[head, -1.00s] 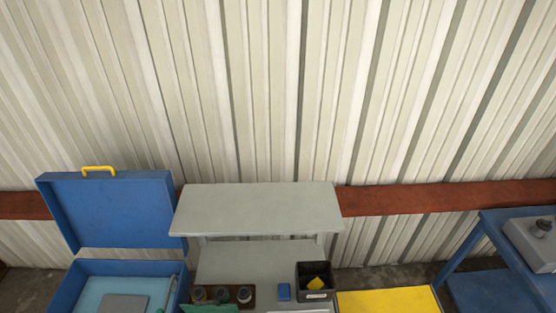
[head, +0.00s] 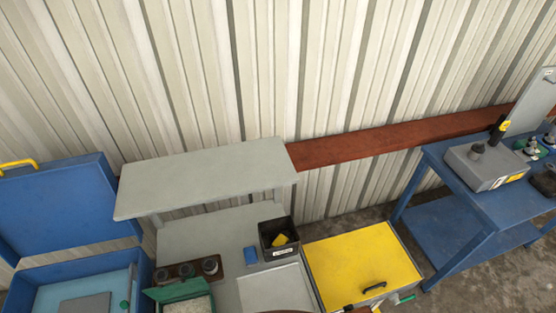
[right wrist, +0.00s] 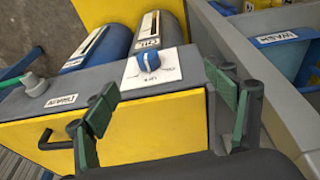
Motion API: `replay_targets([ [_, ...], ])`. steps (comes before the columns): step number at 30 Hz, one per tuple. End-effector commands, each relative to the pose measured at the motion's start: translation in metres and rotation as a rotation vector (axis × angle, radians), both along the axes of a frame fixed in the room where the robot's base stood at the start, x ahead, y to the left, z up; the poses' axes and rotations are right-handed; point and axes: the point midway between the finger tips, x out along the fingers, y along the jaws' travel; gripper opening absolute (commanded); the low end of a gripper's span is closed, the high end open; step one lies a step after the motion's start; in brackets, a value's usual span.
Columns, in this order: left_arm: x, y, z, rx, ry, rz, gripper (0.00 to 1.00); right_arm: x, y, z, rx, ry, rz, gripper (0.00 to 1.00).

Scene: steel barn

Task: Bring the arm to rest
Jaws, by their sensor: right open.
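My right gripper (right wrist: 167,90) shows in the right wrist view, its two green-padded fingers spread wide with nothing between them. Past the fingers is a grey-topped unit with a yellow front (right wrist: 150,137) and a blue knob (right wrist: 151,61) on a white plate. I cannot tell whether the fingers touch the unit; they overlap its front in the picture. Neither gripper can be made out in the head view. My left gripper is not in view.
In the head view, a blue case (head: 65,205) stands open at left. A grey shelf (head: 205,182) rises over a bench with a black bin (head: 272,252). A yellow-topped box (head: 360,262) and a blue cart (head: 425,215) are at right. A blue container (right wrist: 285,52) labelled WASH sits right in the wrist view.

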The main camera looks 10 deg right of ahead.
Motion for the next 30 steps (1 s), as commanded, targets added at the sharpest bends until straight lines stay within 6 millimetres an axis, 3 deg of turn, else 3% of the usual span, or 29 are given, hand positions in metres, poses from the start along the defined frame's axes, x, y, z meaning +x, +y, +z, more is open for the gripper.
replay_targets([
  [1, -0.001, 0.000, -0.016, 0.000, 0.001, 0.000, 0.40, -0.009, 0.001, -0.046, 0.002, 0.021, 0.005, 0.78],
  [6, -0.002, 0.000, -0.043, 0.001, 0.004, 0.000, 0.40, -0.047, 0.005, -0.159, 0.008, 0.062, 0.023, 0.78],
  [12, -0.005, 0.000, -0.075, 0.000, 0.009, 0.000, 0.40, -0.115, 0.008, -0.271, 0.014, 0.111, 0.046, 0.78],
  [15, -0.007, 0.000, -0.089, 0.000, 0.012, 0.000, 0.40, -0.153, 0.008, -0.313, 0.015, 0.132, 0.056, 0.78],
  [18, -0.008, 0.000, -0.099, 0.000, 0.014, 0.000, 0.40, -0.186, 0.007, -0.341, 0.016, 0.150, 0.065, 0.78],
  [21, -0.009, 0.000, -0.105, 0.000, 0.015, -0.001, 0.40, -0.209, 0.005, -0.357, 0.017, 0.159, 0.072, 0.78],
  [25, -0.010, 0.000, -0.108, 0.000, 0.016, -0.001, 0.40, -0.223, 0.003, -0.365, 0.017, 0.167, 0.076, 0.78],
  [30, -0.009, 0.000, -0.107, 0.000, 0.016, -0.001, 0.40, -0.225, 0.003, -0.364, 0.016, 0.166, 0.077, 0.78],
])
